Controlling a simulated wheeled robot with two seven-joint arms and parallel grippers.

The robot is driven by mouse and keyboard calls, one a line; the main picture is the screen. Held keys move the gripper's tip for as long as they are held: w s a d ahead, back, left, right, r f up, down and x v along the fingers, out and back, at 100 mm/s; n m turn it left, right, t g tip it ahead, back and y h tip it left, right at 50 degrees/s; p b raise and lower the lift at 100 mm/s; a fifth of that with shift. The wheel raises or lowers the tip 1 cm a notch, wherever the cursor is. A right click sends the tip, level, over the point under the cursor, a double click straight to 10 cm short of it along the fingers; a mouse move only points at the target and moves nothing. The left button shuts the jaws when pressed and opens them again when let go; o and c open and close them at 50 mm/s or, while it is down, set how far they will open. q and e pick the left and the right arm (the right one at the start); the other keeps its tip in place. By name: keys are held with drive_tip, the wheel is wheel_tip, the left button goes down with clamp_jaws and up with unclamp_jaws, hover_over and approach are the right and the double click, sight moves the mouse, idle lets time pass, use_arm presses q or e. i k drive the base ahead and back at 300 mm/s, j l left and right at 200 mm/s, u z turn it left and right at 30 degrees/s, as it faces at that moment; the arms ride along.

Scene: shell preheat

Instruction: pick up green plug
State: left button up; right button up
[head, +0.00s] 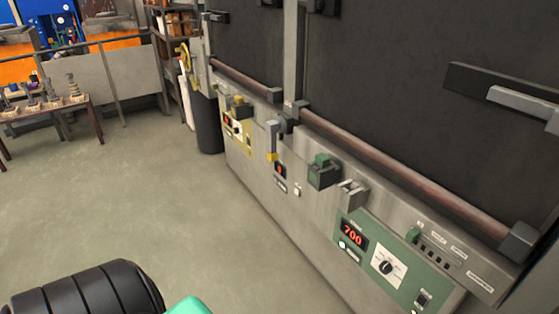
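A green plug (320,168) sits at a dark holder on the front of the grey furnace housing, right of the picture's middle. Its lower part is hard to make out against the holder. A grey bracket-like socket (352,192) stands out from the housing just to its right, above the green control panel (400,262). That panel has a red display reading 700 and a round knob. Neither of my grippers shows in the head view, so I cannot see how they stand to the plug.
A lever (272,142) with a yellow end hangs between the plugs. A reddish rail (390,165) runs above them. A black bin (208,124) stands at the far end. The floor (150,215) is clear.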

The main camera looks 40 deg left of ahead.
sight(323, 161)
drive_tip(key=u, duration=1.05)
drive_tip(key=z, duration=0.4)
